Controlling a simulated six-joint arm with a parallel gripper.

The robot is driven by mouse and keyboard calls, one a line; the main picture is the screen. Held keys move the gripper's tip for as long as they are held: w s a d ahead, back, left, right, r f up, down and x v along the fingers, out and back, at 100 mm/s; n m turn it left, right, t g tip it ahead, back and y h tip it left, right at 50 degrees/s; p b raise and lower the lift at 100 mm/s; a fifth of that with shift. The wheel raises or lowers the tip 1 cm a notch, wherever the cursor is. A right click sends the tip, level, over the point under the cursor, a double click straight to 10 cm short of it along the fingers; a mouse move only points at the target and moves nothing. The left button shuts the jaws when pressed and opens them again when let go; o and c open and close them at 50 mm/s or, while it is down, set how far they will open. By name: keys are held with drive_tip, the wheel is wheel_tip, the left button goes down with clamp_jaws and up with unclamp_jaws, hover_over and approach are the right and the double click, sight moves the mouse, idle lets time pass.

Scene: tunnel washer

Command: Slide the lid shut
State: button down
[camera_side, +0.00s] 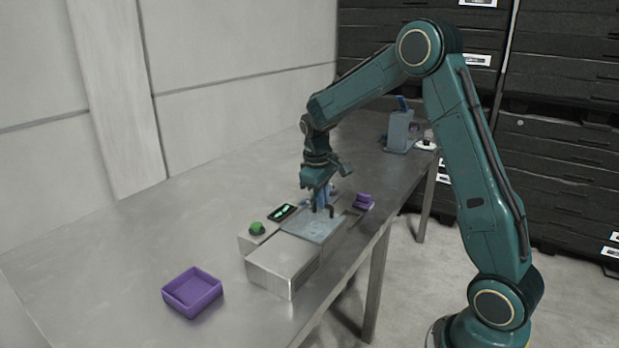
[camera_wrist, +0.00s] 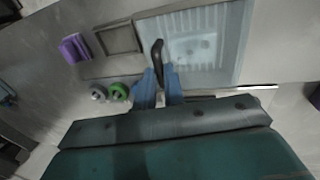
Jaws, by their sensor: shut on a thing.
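The lid is a clear, pale blue panel (camera_side: 313,228) on the metal washer (camera_side: 283,264). It also shows in the wrist view (camera_wrist: 215,50), where ribbed shapes can be seen through it. A dark upright handle (camera_wrist: 157,48) stands at the lid's edge and also shows in the side view (camera_side: 330,211). My gripper (camera_side: 321,207) points down over the lid, and its blue fingers (camera_wrist: 158,88) are shut on the handle. The fingers hide the handle's lower part. How far the lid covers the opening is unclear.
A green knob (camera_side: 257,229) and a dark display (camera_side: 283,212) sit on the washer's left side. A purple tray (camera_side: 193,292) is at the front left; a small purple item (camera_side: 363,201) is right of my gripper. A grey-blue container (camera_side: 400,131) stands behind.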

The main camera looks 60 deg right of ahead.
sight(317, 219)
drive_tip(key=shift+d, duration=0.3)
drive_tip(key=c, duration=1.5)
unclamp_jaws()
drive_tip(key=shift+a, duration=0.1)
drive_tip(key=shift+a+r, duration=0.1)
drive_tip(key=shift+r, duration=0.35)
drive_tip(key=r, duration=0.4)
drive_tip(key=a+r, duration=0.1)
drive_tip(key=r, duration=0.3)
drive_tip(key=a+r, duration=0.1)
drive_tip(key=r, duration=0.3)
drive_tip(key=shift+a+r, duration=0.2)
drive_tip(key=shift+r, duration=0.15)
